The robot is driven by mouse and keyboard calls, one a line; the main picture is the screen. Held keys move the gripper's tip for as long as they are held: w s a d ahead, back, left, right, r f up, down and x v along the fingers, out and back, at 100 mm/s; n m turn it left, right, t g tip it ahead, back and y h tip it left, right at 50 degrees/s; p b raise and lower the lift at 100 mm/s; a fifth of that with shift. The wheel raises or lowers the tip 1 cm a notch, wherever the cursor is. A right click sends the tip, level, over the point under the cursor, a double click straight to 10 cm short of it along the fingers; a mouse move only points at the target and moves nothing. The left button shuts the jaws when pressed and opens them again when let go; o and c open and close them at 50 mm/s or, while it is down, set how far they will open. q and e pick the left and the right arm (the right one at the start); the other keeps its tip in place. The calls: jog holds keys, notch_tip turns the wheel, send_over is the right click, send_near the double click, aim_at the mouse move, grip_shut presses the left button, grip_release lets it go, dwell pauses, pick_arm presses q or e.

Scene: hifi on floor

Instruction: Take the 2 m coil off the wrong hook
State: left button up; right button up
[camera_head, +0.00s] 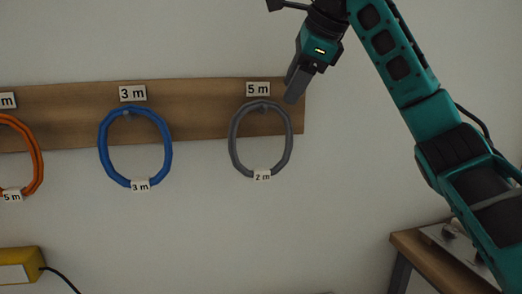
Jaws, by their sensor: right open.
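The grey coil (233,146) with a "2 m" tag hangs on the hook under the "5 m" label (258,89), at the right end of the wooden board (200,117). My right gripper (292,92) is open and empty. It points down just to the right of the "5 m" label, by the upper right of the grey coil. I cannot tell whether it touches the coil or board. My left gripper is not in view.
A blue coil (103,150) tagged "3 m" hangs under the "3 m" label (132,93). An orange coil (39,160) tagged "5 m" hangs at the left edge under a cut-off label. A yellow box (35,262) with a black cable is lower left. A wooden table (420,262) stands lower right.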

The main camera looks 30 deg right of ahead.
jog(key=shift+x, duration=2.75)
jog(key=shift+d, duration=0.1)
jog(key=shift+c, duration=0.4)
grip_shut()
